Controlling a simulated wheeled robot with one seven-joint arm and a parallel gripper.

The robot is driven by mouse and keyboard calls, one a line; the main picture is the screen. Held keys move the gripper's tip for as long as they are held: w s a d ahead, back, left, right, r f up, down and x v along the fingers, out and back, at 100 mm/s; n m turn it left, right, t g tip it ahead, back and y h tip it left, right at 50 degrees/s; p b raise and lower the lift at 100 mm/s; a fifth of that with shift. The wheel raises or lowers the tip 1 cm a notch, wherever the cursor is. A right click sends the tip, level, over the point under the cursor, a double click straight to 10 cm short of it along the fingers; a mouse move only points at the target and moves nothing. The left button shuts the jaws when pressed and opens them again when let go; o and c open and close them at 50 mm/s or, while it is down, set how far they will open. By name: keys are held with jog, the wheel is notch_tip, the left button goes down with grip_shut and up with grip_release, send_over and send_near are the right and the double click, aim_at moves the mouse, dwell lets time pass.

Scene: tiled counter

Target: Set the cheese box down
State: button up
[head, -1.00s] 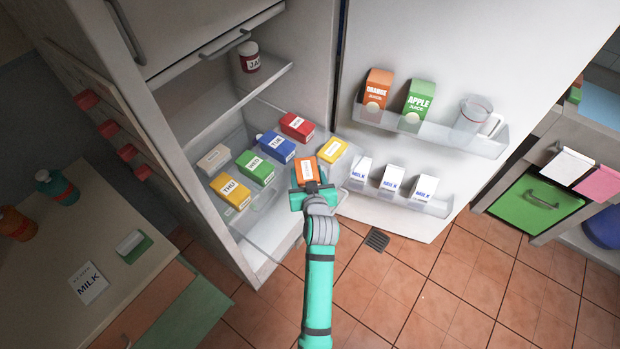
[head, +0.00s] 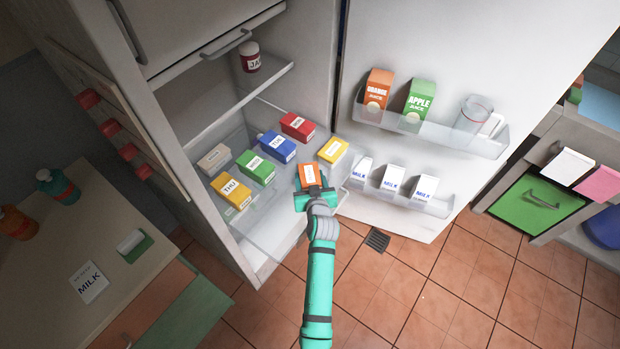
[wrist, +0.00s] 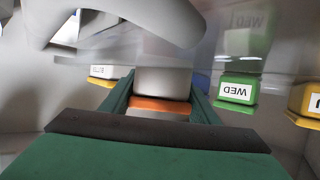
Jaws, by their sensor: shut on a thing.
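The cheese box (head: 308,174) is an orange box with a white label too small to read. My gripper (head: 314,192) is shut on it, at the front right of the fridge's lower clear shelf (head: 256,227). In the wrist view the box (wrist: 160,104) sits between the fingers, showing a pale face and an orange band. I cannot tell whether it touches the shelf.
A yellow box (head: 332,150) stands close behind the held box. Red (head: 297,127), blue (head: 277,146), green WED (head: 256,167) and yellow THU (head: 231,193) boxes stand left. The open door's lower rack (head: 432,208) holds milk cartons at right. The shelf's front middle is clear.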

jog(key=o, duration=1.3)
jog(key=shift+f, duration=0.15)
